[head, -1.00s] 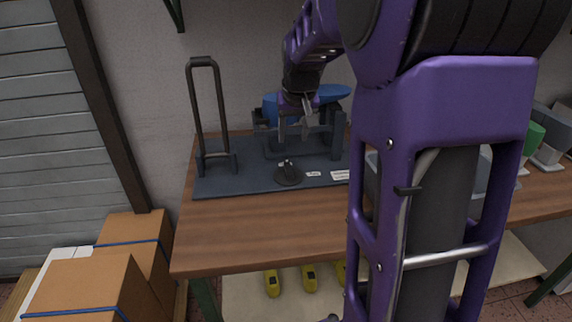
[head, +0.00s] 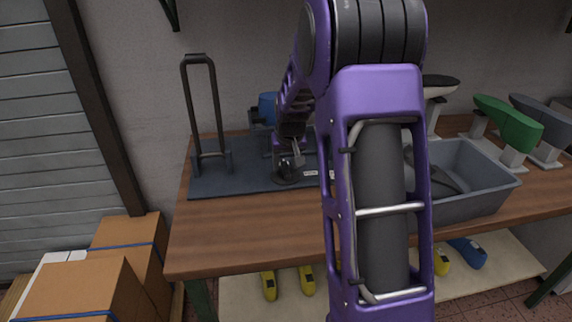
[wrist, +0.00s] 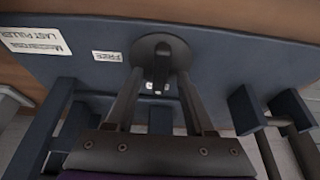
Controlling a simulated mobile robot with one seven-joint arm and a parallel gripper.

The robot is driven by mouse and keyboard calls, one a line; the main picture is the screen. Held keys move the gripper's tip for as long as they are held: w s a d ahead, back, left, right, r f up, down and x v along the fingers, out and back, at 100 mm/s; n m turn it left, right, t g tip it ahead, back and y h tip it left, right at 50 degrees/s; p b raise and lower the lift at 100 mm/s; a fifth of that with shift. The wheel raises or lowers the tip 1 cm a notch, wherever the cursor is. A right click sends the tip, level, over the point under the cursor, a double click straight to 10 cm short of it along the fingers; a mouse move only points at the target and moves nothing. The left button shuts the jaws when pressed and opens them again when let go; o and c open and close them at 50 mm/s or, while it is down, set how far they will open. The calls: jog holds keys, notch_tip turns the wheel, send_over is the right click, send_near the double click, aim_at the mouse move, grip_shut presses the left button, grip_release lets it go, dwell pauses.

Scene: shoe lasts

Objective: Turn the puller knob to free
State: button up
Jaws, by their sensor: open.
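The puller knob (head: 284,173) is a dark round disc with a raised grip, near the front edge of the dark blue base plate (head: 235,185). In the wrist view the knob (wrist: 160,48) is upper centre. My gripper (wrist: 160,80) is open, its two fingers reaching toward the knob, one on each side of its raised grip; I cannot tell whether they touch it. In the head view my gripper (head: 292,160) is just over the knob and partly hides it. A white label reading FREE (wrist: 106,56) lies left of the knob in the wrist view.
A tall black lever handle (head: 203,105) stands at the plate's left. A blue last (head: 267,108) is partly hidden behind my arm. A grey bin (head: 470,195) and a green last (head: 508,124) are to the right. The wooden bench front (head: 240,235) is clear.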

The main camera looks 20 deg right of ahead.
grip_shut()
jog(key=shift+a+m, duration=0.1)
jog(key=shift+m, duration=0.2)
jog(key=m+h, duration=0.1)
jog(key=m, duration=0.2)
jog(key=shift+w+a+p, duration=0.1)
jog(key=shift+a+p, duration=0.05)
jog(key=shift+p, duration=0.25)
jog(key=m+g+h, duration=0.1)
jog(key=m, duration=0.1)
jog(key=m+p, duration=0.1)
jog(key=m, duration=0.2)
jog(key=shift+w+a+r+g+h, duration=0.1)
jog(key=shift+g+h, duration=0.3)
jog(key=m+p, duration=0.1)
jog(key=m, duration=0.1)
jog(key=m+g+p, duration=0.1)
jog(key=m, duration=0.1)
jog(key=shift+w+m+g+h+p, duration=0.2)
jog(key=shift+m+g+h+p, duration=0.1)
jog(key=m+g+p, duration=0.1)
jog(key=m, duration=0.1)
jog(key=m+p, duration=0.1)
jog(key=m, duration=0.1)
jog(key=shift+w+m+g, duration=0.15)
jog(key=shift+m+g, duration=0.25)
